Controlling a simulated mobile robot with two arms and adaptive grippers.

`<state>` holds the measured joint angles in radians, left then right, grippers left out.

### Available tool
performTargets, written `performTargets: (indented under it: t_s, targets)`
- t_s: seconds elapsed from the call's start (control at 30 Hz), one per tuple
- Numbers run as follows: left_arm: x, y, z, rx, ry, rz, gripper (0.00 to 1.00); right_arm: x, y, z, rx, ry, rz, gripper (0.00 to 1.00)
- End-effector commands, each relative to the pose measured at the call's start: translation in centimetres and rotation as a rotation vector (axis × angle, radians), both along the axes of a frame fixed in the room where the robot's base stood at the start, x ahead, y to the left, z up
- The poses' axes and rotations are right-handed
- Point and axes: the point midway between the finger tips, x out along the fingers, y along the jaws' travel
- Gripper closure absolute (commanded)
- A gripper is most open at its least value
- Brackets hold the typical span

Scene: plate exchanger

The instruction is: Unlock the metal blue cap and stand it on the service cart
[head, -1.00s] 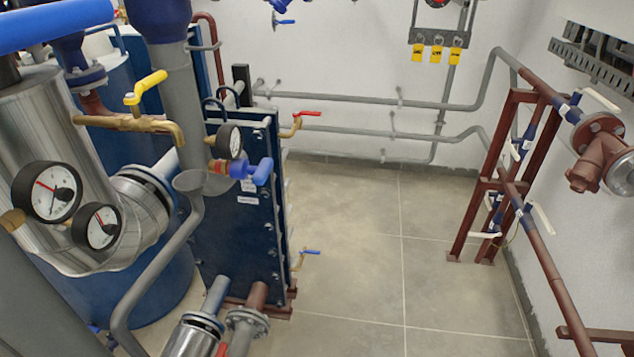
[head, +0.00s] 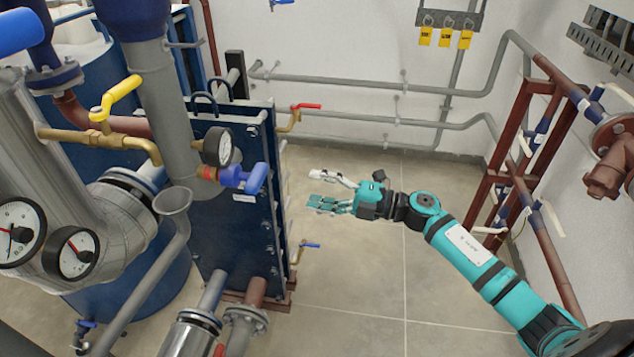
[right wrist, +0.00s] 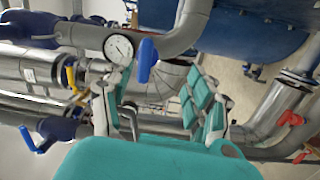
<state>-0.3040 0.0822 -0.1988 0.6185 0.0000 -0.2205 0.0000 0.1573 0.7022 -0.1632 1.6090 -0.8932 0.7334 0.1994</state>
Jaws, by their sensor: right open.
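My right gripper (head: 320,188) is open and empty, to the right of the exchanger and apart from the blue fitting. In the right wrist view a blue handle (right wrist: 147,60) beside a white gauge (right wrist: 118,48) shows between and beyond my open fingers; I cannot tell for sure that it is the same fitting. My left gripper and a service cart are not in view.
A yellow-handled tap (head: 115,97) and a grey funnel pipe (head: 172,200) stand left of the blue fitting. A red-handled valve (head: 305,107) projects from the exchanger. Brown pipe framing (head: 518,130) stands at right. Tiled floor (head: 360,290) is open between.

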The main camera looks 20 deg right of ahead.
Motion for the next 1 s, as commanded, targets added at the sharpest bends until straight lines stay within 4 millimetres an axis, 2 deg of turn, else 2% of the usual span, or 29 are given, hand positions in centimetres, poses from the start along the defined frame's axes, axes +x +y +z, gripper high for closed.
performTargets:
  t_s: [0.03,0.2,0.37,0.8,1.0]
  targets:
    - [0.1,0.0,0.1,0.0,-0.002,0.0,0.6,-0.5,0.6,1.4,-0.041,-0.035,0.039,0.42]
    - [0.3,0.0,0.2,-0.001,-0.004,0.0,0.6,-1.1,1.7,2.9,-0.097,-0.077,0.095,0.42]
    - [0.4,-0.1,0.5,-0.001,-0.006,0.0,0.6,-0.3,3.0,3.1,-0.096,-0.078,0.095,0.42]
    - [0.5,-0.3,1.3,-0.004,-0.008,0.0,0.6,3.4,8.3,3.0,-0.094,-0.075,0.093,0.42]
    - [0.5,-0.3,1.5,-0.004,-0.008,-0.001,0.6,4.4,9.9,2.9,-0.095,-0.075,0.092,0.42]
